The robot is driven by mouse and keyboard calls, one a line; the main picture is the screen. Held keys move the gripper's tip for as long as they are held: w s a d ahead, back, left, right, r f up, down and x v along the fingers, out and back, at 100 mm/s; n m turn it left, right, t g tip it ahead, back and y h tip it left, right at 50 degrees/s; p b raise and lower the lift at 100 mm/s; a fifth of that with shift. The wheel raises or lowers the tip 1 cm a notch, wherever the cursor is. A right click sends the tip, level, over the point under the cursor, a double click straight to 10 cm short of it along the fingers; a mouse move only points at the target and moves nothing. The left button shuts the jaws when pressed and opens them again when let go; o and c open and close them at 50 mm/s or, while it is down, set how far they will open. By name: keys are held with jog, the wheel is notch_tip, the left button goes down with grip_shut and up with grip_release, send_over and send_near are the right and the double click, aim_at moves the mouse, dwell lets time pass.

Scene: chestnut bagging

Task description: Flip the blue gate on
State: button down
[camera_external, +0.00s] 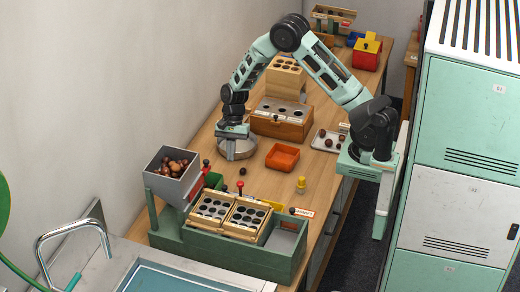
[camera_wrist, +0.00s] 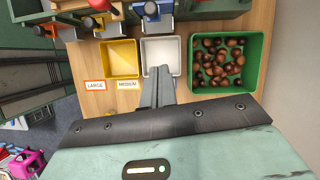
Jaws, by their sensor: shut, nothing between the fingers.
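In the external view my gripper (camera_external: 233,131) points down; no blue gate can be made out there.
In the wrist view, a yellow bin (camera_wrist: 104,59), a white bin (camera_wrist: 145,54) and a green bin (camera_wrist: 249,80) of chestnuts sit side by side. Externally, a grey hopper (camera_external: 163,186), a green sorting frame (camera_external: 270,265) and an orange tray (camera_external: 282,157) occupy the bench.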

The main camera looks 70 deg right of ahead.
jog(key=s+a+f+p, duration=0.1)
jog(key=a+f+p, duration=0.4)
jog(key=a+f, duration=0.1)
jog(key=shift+a+f, duration=0.25)
jog(key=shift+a, duration=0.15)
dwell(0.3)
